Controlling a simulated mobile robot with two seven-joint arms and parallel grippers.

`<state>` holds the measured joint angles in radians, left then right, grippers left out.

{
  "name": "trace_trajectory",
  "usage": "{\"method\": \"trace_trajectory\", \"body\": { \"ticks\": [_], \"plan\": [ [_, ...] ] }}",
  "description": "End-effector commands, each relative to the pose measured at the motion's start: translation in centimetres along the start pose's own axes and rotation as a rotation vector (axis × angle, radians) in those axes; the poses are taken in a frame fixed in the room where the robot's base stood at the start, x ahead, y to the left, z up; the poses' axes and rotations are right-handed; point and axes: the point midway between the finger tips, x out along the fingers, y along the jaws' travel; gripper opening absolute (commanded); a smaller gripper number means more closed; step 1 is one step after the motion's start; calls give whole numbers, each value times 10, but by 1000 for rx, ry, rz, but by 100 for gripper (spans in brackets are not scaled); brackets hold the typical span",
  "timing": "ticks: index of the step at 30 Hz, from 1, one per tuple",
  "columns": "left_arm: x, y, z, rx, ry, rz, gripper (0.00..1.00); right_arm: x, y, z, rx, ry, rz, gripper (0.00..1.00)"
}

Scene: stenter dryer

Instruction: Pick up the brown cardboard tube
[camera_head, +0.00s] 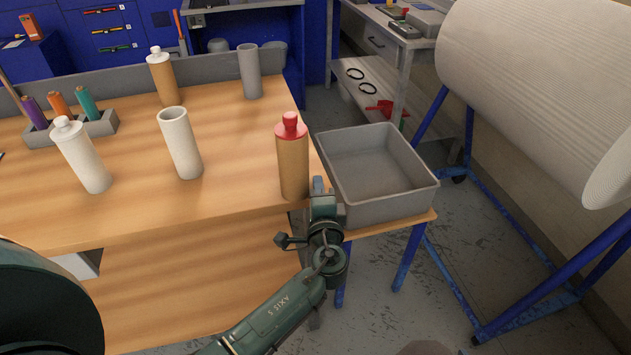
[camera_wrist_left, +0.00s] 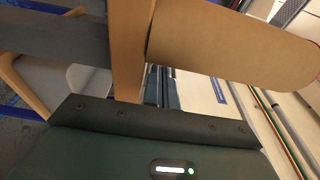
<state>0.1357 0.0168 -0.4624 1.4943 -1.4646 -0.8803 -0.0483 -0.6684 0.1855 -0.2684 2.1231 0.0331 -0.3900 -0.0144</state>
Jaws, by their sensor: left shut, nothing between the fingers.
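A brown cardboard tube with a red cap (camera_head: 292,165) stands upright near the front right corner of the wooden table. It also shows large in the left wrist view (camera_wrist_left: 230,45), its capped end out of frame or cut off. A second brown tube, with a white cap (camera_head: 163,80), stands at the back of the table. My left gripper (camera_head: 318,188) is just right of the red-capped tube's lower part, by the table's right edge. Its fingers (camera_wrist_left: 162,85) are shut and empty; whether they touch the tube is unclear. My right gripper is out of view.
White tubes (camera_head: 181,145) (camera_head: 84,155) and a grey tube (camera_head: 249,72) stand on the wooden table (camera_head: 235,170). A rack (camera_head: 98,125) holds coloured spools. A grey bin (camera_head: 385,208) sits right of the table, close to my left gripper. A large roll (camera_head: 545,90) stands farther right.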

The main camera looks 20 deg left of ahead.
Motion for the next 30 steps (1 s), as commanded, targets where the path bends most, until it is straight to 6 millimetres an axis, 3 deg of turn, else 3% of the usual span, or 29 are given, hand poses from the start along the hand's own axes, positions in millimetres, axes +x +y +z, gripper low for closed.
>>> {"method": "trace_trajectory", "body": {
  "ticks": [18,25,30],
  "plan": [
    [-6,0,-2,0,0,0,0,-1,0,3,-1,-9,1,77],
    [-13,1,17,0,-1,1,0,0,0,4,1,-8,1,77],
    [-13,0,17,0,0,1,0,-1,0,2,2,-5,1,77]
  ]
}}
